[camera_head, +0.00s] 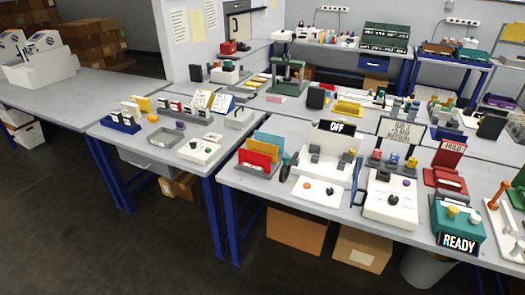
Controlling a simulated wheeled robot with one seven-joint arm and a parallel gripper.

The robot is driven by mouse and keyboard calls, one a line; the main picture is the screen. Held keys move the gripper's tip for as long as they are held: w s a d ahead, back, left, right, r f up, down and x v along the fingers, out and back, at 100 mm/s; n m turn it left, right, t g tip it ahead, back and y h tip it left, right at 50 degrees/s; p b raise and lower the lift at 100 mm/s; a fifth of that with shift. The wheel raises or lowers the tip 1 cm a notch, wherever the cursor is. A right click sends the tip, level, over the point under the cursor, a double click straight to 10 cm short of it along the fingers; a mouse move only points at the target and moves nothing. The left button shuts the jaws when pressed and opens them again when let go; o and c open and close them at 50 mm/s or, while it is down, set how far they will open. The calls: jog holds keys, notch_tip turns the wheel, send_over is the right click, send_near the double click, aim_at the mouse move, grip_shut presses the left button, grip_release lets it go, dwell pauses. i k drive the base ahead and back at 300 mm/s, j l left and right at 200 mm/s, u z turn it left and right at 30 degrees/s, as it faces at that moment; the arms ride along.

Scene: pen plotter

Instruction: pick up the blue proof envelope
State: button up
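A file rack (274,165) stands near the left end of the front right table. Upright envelope-like cards lean in it: a red one (252,160) in front, a yellow one (260,149) behind it, and a blue one (269,139) at the back. The blue one looks like the blue proof envelope; its lower part is hidden by the others, and no lettering is readable on it. My gripper is not in view.
A white device with an OFF sign (337,127) stands right of the rack. A green READY box (459,222) is farther right. A separate table (140,149) with small items stands left, across a narrow gap. Dark floor (70,240) in front is clear.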

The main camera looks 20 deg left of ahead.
aim_at(267, 138)
jog(key=i+j+u, duration=0.65)
jog(key=i+u, duration=1.1)
jog(key=i+l+u, duration=0.3)
jog(key=i+u, duration=0.15)
jog(key=i, duration=0.05)
